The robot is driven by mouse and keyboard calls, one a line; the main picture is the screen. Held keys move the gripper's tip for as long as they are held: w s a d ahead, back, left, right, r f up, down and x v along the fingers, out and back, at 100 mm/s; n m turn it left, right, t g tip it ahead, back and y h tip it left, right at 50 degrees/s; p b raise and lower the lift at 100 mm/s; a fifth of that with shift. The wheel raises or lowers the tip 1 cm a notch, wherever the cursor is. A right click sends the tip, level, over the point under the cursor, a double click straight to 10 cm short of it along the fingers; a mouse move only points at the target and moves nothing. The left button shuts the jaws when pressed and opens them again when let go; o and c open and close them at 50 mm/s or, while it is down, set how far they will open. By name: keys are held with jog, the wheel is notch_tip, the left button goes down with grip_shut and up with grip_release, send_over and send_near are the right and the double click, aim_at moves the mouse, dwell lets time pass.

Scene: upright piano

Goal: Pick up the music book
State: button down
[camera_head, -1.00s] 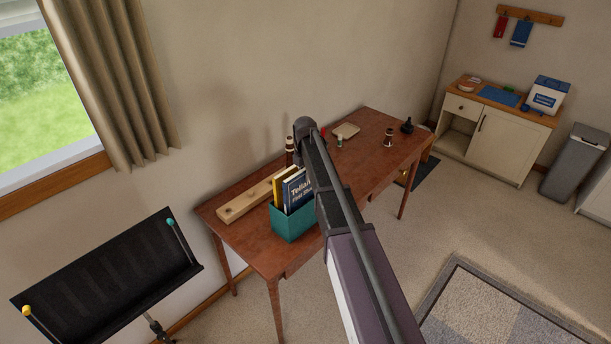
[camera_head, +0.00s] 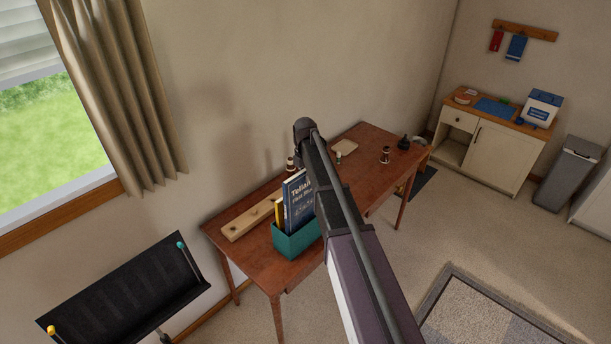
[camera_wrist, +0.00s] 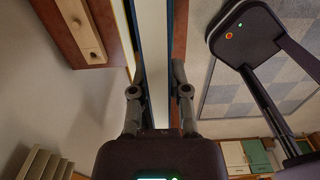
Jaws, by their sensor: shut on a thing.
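The music book (camera_head: 299,200) is dark blue with white lettering and stands upright, its lower part still within or just behind the teal box (camera_head: 297,242) on the desk. In the wrist view the book (camera_wrist: 153,50) shows edge-on, pale between dark blue sides. My gripper (camera_wrist: 158,85) is shut on it, one finger on each side. In the head view my arm hides the gripper and the book's right side. A yellow book (camera_head: 279,212) stands in the box, to the left of the blue one.
The brown desk (camera_head: 265,262) also holds a wooden board (camera_head: 240,224) with holes, a beige tray (camera_head: 345,147) and small bottles. A black music stand (camera_head: 125,295) is at the front left. Open carpet lies right of the desk.

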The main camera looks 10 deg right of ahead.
jog(key=shift+r+p, duration=2.35)
jog(key=shift+r, duration=0.45)
jog(key=shift+f, duration=0.15)
